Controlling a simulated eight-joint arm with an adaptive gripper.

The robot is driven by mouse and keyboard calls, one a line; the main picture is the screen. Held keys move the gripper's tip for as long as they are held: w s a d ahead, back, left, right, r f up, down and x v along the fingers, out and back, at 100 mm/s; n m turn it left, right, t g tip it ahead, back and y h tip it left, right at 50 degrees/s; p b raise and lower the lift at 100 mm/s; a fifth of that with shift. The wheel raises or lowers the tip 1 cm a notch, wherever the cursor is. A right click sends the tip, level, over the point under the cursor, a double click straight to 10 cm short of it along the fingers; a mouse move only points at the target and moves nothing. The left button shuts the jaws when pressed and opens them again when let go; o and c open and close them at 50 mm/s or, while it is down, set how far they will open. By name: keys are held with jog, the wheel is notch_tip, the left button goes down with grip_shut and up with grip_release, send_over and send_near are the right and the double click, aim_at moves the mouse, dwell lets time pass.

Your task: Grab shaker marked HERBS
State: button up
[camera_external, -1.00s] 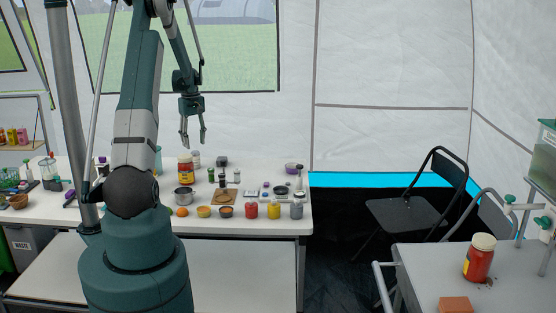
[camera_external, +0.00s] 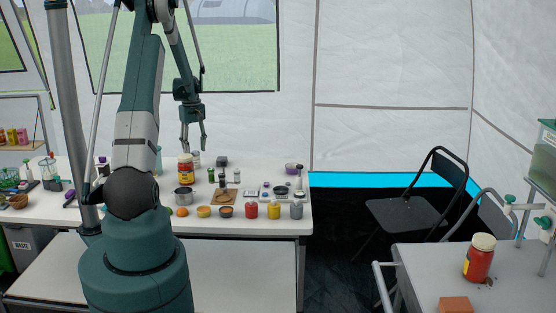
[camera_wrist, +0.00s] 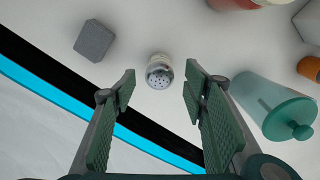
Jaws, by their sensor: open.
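A small shaker (camera_wrist: 159,71) with a perforated metal top stands upright in the wrist view, seen from above between and beyond my fingertips. No lettering can be read on it. What looks like the same shaker (camera_external: 196,158) stands at the back of the table in the external view, partly behind a large jar. My gripper (camera_external: 194,147) is open and empty above it. In the wrist view my gripper (camera_wrist: 160,80) has its fingers on either side of the shaker's line, apart from it.
A grey block (camera_wrist: 95,40) lies to the shaker's left in the wrist view. A teal-lidded bottle (camera_wrist: 275,105) stands close to the right finger. The large red-and-yellow jar (camera_external: 185,171) stands nearby. Several jars and bowls crowd the table (camera_external: 285,225) front.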

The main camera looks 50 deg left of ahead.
aim_at(195, 155)
jog(key=shift+f, duration=2.2)
jog(key=c, duration=1)
